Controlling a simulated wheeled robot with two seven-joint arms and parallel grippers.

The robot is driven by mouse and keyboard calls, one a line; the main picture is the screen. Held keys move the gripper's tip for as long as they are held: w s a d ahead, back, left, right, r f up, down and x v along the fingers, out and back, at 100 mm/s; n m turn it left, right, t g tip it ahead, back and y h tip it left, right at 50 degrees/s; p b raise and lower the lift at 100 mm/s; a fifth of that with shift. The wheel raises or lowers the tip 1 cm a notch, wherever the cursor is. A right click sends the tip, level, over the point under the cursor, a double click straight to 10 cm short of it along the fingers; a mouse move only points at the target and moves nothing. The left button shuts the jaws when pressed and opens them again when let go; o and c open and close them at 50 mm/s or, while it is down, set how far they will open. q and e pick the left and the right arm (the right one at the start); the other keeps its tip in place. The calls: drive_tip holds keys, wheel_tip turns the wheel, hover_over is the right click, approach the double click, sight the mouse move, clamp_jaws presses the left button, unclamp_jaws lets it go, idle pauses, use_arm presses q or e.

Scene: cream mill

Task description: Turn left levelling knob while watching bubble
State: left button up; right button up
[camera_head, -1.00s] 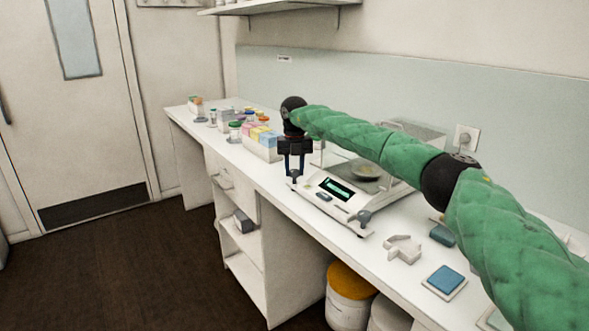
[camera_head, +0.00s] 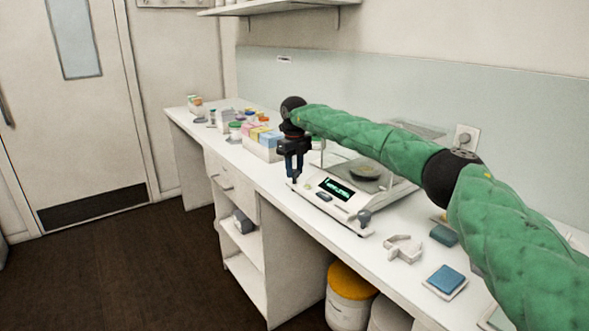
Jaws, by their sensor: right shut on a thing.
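A white balance (camera_head: 352,210) with a lit green display (camera_head: 337,189) and a round pan (camera_head: 366,173) stands on the counter. My right arm, in a green quilted sleeve, reaches across from the right above it. My right gripper (camera_head: 294,179) points down at the balance's front left corner and is shut on the left levelling knob, which its fingers mostly hide. The right levelling knob (camera_head: 364,218) shows grey at the front right corner. The bubble is too small to make out. My left gripper is out of view.
The counter's front edge runs close to the balance. An orange-lidded tub (camera_head: 350,282) stands below.

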sight(295, 171)
idle(0.5)
drive_tip(key=o, duration=1)
wheel_tip(295, 171, up, 7)
drive_tip(key=shift+r+b, duration=0.1)
drive_tip(key=shift+b, duration=0.35)
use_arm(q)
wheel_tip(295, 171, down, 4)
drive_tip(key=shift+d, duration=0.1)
use_arm(e)
drive_tip(key=shift+r, duration=0.3)
